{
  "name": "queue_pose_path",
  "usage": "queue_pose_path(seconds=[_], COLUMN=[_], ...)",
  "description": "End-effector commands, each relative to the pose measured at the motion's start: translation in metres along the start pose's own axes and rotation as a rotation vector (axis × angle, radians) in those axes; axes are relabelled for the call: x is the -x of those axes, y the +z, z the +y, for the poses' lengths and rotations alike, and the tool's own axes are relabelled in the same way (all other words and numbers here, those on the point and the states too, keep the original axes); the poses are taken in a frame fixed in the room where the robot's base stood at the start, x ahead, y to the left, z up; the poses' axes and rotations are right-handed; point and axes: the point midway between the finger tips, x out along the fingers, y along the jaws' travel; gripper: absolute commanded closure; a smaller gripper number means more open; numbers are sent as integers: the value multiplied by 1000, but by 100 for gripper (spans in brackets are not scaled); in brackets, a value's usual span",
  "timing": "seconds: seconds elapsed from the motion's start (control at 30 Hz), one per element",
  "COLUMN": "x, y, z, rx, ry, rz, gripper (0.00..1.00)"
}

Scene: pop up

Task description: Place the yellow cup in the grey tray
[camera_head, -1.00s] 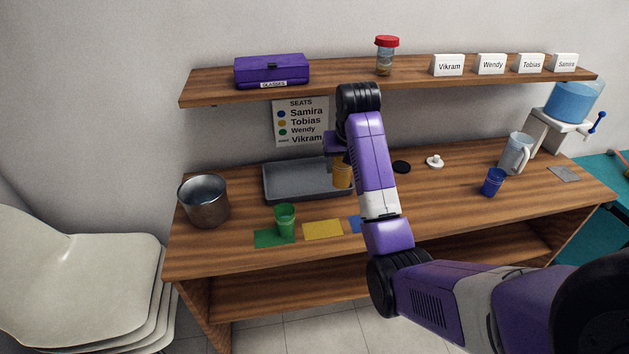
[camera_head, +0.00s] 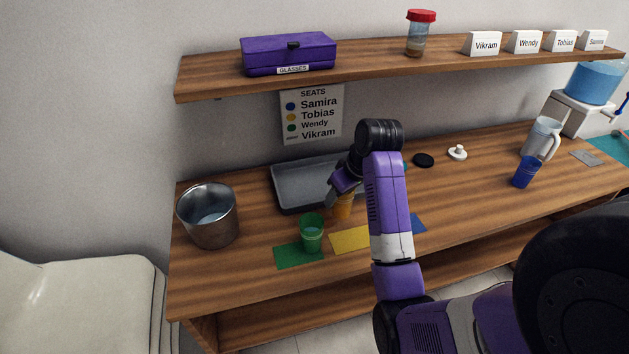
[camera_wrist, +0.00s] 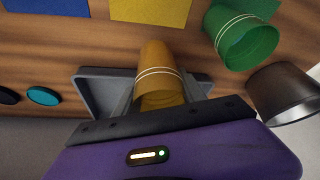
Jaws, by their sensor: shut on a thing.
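The yellow cup (camera_head: 343,208) is in my gripper (camera_head: 341,192), which is shut on it. In the wrist view, the yellow cup (camera_wrist: 160,62) sits between the two fingers of my gripper (camera_wrist: 160,92), its rim toward the camera. The grey tray (camera_head: 290,202) lies on the table against the wall. The cup shows at the tray's front right edge, on the side toward the yellow mat. I cannot tell whether its base touches anything. My arm hides the tray's right end. The tray's rim (camera_wrist: 90,73) also shows behind the cup in the wrist view.
A green cup (camera_head: 311,237) stands on a green mat (camera_head: 290,259), left of the yellow mat (camera_head: 350,240). A metal pot (camera_head: 208,228) stands left of the tray. A blue cup (camera_head: 525,173) and a pitcher (camera_head: 541,137) are at right. A shelf (camera_head: 370,72) hangs above.

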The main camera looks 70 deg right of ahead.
Motion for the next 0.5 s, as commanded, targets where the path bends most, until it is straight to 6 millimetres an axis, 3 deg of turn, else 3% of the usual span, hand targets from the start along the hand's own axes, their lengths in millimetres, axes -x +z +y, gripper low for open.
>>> queue_pose_path(seconds=[0.17,0.5], x=[-6,-36], y=[-21,-97], z=[0,-2], rx=[19,17], ry=[-8,-7], rz=[1,0], gripper=[97,97])
